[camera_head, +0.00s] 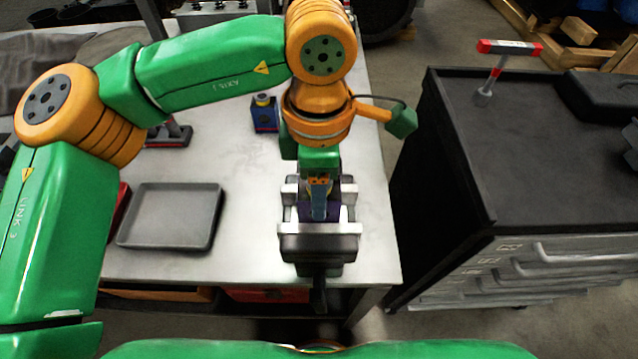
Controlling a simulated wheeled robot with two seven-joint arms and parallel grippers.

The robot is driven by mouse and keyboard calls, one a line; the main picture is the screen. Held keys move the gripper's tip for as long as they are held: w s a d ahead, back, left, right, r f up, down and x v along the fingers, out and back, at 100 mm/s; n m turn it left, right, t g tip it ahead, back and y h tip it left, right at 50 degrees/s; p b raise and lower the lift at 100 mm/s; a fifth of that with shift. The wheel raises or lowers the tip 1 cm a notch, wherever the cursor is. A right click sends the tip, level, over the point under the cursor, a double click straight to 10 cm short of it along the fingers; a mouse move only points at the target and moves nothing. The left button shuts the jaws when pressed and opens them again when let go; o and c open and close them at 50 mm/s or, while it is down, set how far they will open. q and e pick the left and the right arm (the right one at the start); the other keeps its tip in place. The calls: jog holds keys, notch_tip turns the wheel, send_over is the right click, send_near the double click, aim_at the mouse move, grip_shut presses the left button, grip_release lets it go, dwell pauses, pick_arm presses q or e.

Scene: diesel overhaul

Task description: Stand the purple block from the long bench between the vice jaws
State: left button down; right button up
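The vice (320,247) stands at the right front of the metal bench, its jaws running across the picture. A dark purple block (337,212) shows between the jaws, on both sides of my gripper's near finger; its lower part is hidden. My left gripper (319,208) points straight down over the vice with its fingertips at the block. The near finger covers the middle of the block and the far finger is hidden, so I cannot tell whether it grips. My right gripper is not in view.
An empty grey tray (172,216) lies left of the vice. A small blue and red object (264,113) stands behind, near my arm. A black drawer cabinet (540,150) with a red-headed hammer (508,48) stands to the right across a gap.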

pick_arm(q)
jog(key=shift+f, duration=0.1)
dwell(0.3)
jog(key=shift+f+b, duration=0.35)
jog(key=shift+b, duration=0.1)
grip_release()
jog(key=shift+r, duration=0.15)
notch_tip(320, 180, up, 8)
jog(key=p, duration=0.6)
jog(key=shift+p, duration=0.3)
jog(key=shift+s, duration=0.1)
